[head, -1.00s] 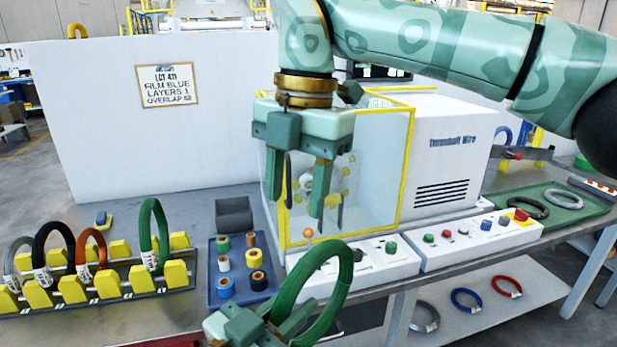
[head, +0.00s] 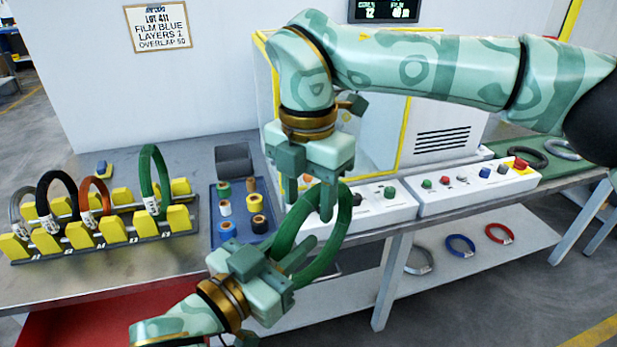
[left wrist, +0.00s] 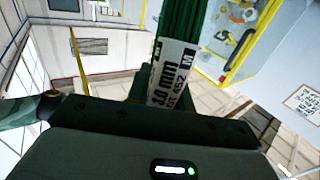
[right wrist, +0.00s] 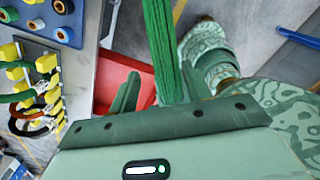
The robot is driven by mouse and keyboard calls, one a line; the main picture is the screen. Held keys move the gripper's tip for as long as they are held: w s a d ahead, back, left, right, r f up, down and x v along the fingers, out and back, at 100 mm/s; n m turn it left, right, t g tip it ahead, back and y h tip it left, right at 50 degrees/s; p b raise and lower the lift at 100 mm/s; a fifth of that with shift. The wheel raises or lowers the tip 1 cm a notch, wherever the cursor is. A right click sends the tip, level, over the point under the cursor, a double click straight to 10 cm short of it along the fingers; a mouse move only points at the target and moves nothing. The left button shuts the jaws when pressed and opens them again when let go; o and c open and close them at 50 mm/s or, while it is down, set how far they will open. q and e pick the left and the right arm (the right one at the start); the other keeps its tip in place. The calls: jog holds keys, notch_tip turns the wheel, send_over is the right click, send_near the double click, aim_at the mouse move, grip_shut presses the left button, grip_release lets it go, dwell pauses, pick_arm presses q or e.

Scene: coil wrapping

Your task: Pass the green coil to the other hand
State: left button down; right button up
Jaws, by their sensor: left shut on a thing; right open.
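The green coil (head: 338,232) is held upright by my left gripper (head: 283,262), which is shut on its lower left side. In the left wrist view the green coil (left wrist: 182,25) stands up from the jaws with its white label showing. My right gripper (head: 318,196) is open and points down over the coil's top. In the right wrist view the green coil (right wrist: 163,50) runs between the fingers of my right gripper (right wrist: 155,92). I cannot tell whether the fingers touch it.
A rack (head: 100,244) with yellow blocks holds several coils, one of them green, at the left. A blue tray (head: 237,236) of small rolls stands behind my left gripper. White control boxes (head: 475,205) line the bench. Coils lie on the lower shelf (head: 440,278).

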pick_arm(q)
jog(key=shift+r, duration=0.1)
pick_arm(e)
grip_shut()
pick_arm(q)
jog(key=c, duration=1.1)
grip_release()
jog(key=shift+s+d, duration=0.1)
jog(key=shift+c, duration=0.2)
pick_arm(e)
jog(key=shift+a+r, duration=0.1)
